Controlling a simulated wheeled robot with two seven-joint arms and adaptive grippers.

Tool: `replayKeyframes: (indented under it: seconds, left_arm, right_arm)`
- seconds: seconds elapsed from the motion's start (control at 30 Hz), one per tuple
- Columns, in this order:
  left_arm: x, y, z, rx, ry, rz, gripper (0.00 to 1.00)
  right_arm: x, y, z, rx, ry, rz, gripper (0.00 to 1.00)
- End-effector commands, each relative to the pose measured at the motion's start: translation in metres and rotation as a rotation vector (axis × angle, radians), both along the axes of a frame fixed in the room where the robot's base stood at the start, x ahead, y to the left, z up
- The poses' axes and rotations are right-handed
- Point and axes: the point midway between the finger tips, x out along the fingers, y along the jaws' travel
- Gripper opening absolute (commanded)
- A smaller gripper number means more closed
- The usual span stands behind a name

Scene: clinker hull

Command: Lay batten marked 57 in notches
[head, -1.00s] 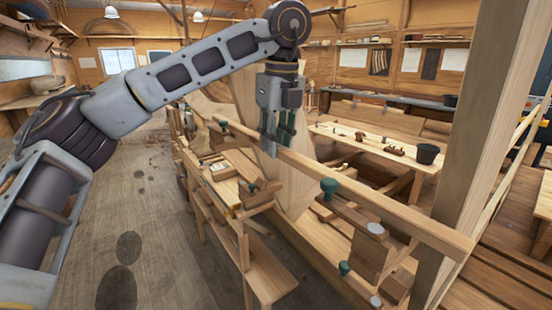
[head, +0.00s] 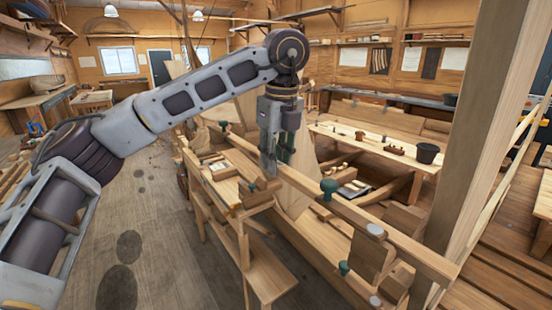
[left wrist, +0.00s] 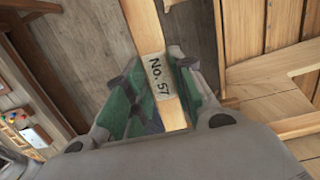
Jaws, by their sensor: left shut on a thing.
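The batten marked 57 (head: 418,248) is a long pale strip that slants from behind my left gripper down to the lower right. In the left wrist view the gripper (left wrist: 155,85) has a pad on each side of the strip. Wooden supports (head: 372,258) with green knobs (head: 328,187) stand along the batten. I cannot make out the notches or whether the batten touches them. My right gripper is not in view.
A thick wooden post (head: 490,130) rises close by the batten's near end. A low bench (head: 268,275) stands left of the supports. A long table (head: 340,133) with tools and a dark bucket (head: 427,153) is behind. The floor at left is clear.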

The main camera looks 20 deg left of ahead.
Motion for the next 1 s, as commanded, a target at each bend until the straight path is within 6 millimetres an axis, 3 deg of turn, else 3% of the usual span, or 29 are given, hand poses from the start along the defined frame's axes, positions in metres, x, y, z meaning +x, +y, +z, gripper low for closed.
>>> replayKeyframes:
  seconds: [0.2,0.23,0.4,1.0]
  left_arm:
    - [0.0000,0.0000,-0.0030,-0.001,-0.001,0.000,0.00]
    - [0.0000,0.0001,-0.0030,0.000,0.000,0.000,0.27]
    - [0.0001,0.0001,-0.0025,0.000,0.000,0.000,0.46]
    - [-0.0001,-0.0003,0.0046,0.000,-0.003,0.000,0.46]
  right_arm:
    - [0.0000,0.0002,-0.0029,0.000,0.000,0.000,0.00]
    - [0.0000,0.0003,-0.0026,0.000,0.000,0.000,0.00]
    - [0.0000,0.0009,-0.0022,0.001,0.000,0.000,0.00]
    - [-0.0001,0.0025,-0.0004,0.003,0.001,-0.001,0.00]
